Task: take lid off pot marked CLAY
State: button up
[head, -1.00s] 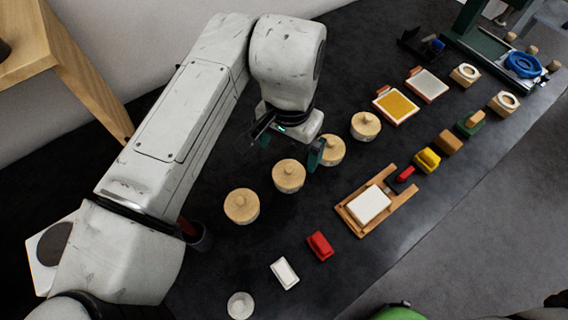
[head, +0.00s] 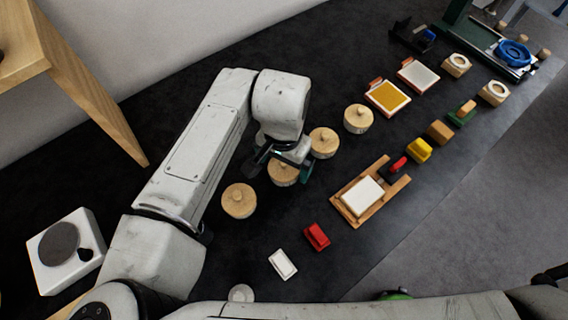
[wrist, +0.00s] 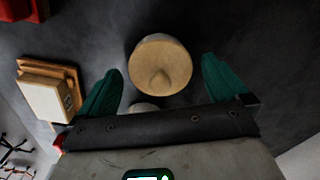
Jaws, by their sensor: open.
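Four wooden pots with knobbed lids stand in a slanting row in the head view: the leftmost pot (head: 239,201), the second pot (head: 283,176), the third pot (head: 323,143) and the far pot (head: 358,119). Their markings are too small to read, so I cannot tell which says CLAY. My gripper (head: 282,164) is open and empty over the second pot, partly hiding it. In the wrist view, a lidded pot (wrist: 160,62) shows between and beyond the green fingertips, apart from both. Another round top (wrist: 145,107) is mostly hidden by the gripper body.
A wooden tray (head: 345,208) with a white block lies right of the row; it also shows in the wrist view (wrist: 68,72). Red (head: 317,236) and white (head: 283,264) blocks lie nearer. A white hotplate (head: 88,260) is at left. Dark tabletop is clear between pots and tray.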

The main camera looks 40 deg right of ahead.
jog(key=c, duration=1)
jog(key=shift+r, duration=0.2)
